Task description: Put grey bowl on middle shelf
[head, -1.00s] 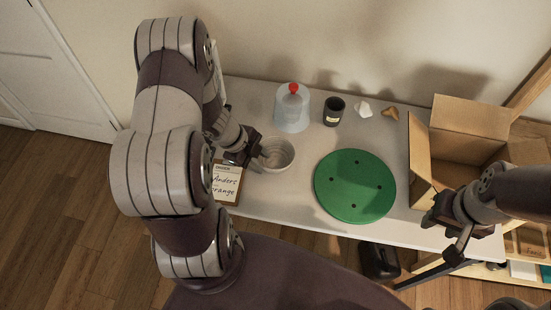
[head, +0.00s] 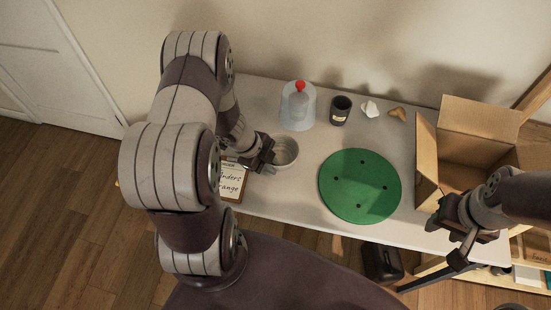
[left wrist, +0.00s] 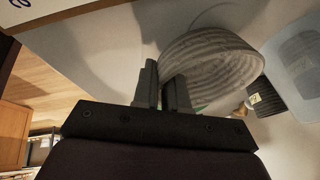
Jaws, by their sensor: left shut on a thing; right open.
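The grey bowl (head: 287,151) is on the white table, left of the green disc, partly hidden by my left gripper. My left gripper (head: 268,163) is at the bowl's near left side, shut on its rim. In the left wrist view, the ribbed bowl (left wrist: 215,62) is at the fingertips (left wrist: 165,88); the exact grip on the rim is partly hidden. My right gripper (head: 458,256) is open and empty over the table's front right edge. A wooden shelf unit (head: 540,246) shows partly at the right edge; I cannot tell which level is the middle.
A green disc (head: 358,187) lies mid-table. A clear container with a red knob (head: 298,107), a dark jar (head: 340,110) and small pieces stand behind. An open cardboard box (head: 428,160) is at right. A clipboard (head: 229,183) lies beside my left gripper.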

